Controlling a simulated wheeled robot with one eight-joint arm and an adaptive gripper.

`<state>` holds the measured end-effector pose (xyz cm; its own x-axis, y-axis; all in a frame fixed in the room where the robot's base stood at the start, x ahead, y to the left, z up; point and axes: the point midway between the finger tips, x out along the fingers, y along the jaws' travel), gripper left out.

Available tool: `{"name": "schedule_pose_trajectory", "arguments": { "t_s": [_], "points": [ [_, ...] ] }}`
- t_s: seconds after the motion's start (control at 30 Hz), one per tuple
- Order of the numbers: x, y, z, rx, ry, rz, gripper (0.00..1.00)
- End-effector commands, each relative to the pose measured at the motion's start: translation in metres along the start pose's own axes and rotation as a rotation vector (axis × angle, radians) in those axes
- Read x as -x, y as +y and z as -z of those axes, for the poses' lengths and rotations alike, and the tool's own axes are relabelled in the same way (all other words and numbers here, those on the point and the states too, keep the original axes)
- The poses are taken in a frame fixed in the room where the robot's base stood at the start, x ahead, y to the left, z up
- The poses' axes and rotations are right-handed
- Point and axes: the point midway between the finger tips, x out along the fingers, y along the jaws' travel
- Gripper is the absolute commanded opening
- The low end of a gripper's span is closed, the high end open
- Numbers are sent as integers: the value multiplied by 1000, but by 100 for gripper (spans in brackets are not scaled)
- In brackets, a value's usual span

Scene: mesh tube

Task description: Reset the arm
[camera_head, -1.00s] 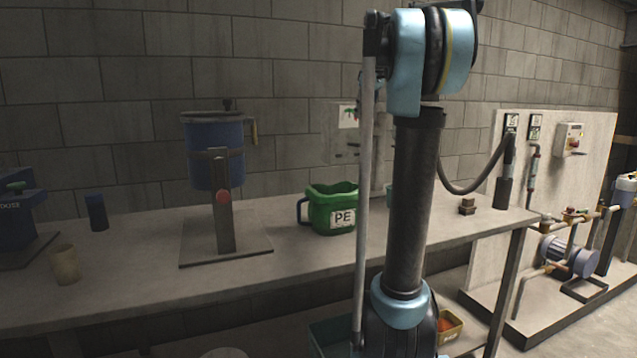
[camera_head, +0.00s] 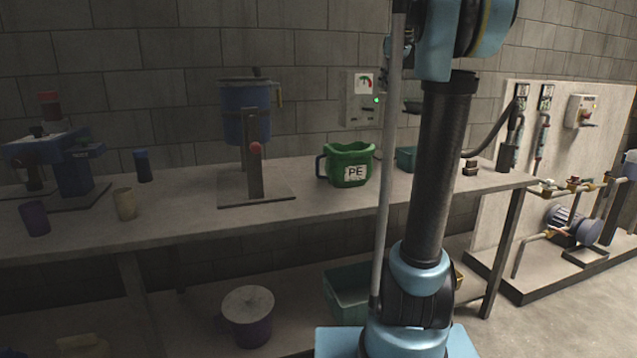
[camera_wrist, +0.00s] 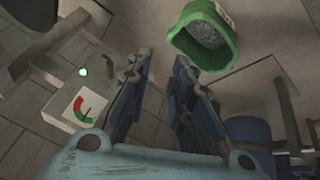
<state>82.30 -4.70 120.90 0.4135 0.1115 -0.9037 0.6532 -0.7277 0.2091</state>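My gripper (camera_wrist: 160,85) shows in the wrist view with its two fingers apart and nothing between them. It is outside the head view, where my arm stands upright right of the middle. In the wrist view, a green jug (camera_wrist: 203,38) with grey contents lies beyond the right finger, apart from it. In the head view, the same green jug (camera_head: 350,166), labelled PE, stands upright on the workbench (camera_head: 310,195).
A blue vessel on a stand (camera_head: 246,112) is left of the jug. A yellowish cup (camera_head: 125,203), dark cups and a blue machine (camera_head: 75,172) are farther left. A wall box with a gauge (camera_head: 362,102) hangs behind.

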Motion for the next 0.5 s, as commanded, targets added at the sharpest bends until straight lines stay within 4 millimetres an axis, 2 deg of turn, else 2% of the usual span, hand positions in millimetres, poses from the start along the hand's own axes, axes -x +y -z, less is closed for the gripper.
{"name": "schedule_pose_trajectory", "arguments": {
  "t_s": [0.27,0.5],
  "points": [
    [-14,-40,-19,-51,-17,14,21],
    [-32,-83,-54,-130,-44,23,21]
  ]
}}
